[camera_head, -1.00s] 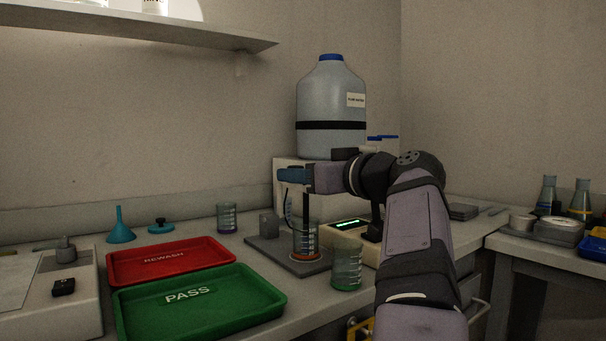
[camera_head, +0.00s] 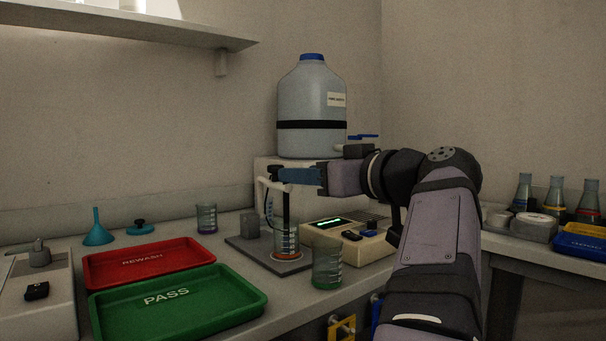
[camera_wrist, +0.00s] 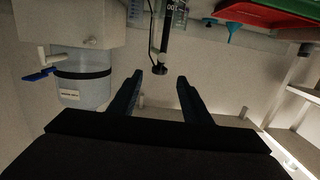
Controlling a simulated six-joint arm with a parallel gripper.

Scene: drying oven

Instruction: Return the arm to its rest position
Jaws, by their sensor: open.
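My gripper (camera_head: 305,176) is open and empty, with blue fingers pointing left in the head view. It is level with the top of a dark upright probe (camera_head: 286,208) with a black cap, and just to its right. In the wrist view, which is upside down, the two fingers of my gripper (camera_wrist: 162,78) are spread apart. The probe's black end (camera_wrist: 160,68) shows beyond the fingertips, roughly in the gap. The probe's lower end stands in a beaker of orange liquid (camera_head: 286,243) on a grey plate. My arm reaches in from the lower right, bent at the elbow.
A large water carboy (camera_head: 312,105) stands behind the gripper. A meter with a lit display (camera_head: 345,232) and a green-marked beaker (camera_head: 327,266) are below the arm. The red tray (camera_head: 105,268) and green tray (camera_head: 130,312) lie left. Flasks (camera_head: 555,195) stand right.

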